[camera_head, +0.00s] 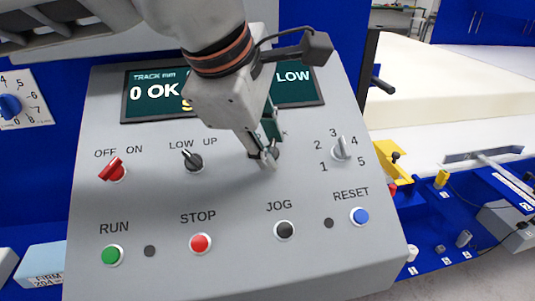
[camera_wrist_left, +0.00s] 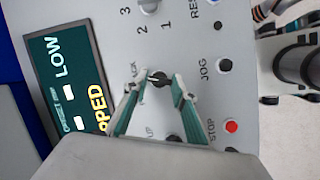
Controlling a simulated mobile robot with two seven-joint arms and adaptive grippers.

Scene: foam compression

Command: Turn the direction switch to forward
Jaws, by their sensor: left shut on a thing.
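The direction switch (camera_head: 274,152) is a small dark rotary knob on the sloped grey panel, partly hidden by my left gripper in the head view. In the left wrist view the knob (camera_wrist_left: 160,79) shows between the fingertips, with a light pointer mark. Its labels are mostly covered; only the end of a word, "CK", is readable beside it. My left gripper (camera_head: 268,158) points down at the panel and is shut on this knob; its green-grey fingers (camera_wrist_left: 158,82) sit on either side of it.
Close by are the LOW/UP switch (camera_head: 193,161), the numbered dial (camera_head: 342,150) and the red OFF/ON switch (camera_head: 114,170). Below are the green RUN (camera_head: 112,255), red STOP (camera_head: 200,243), black JOG (camera_head: 284,230) and blue RESET (camera_head: 359,216) buttons. The display (camera_head: 300,88) is partly hidden.

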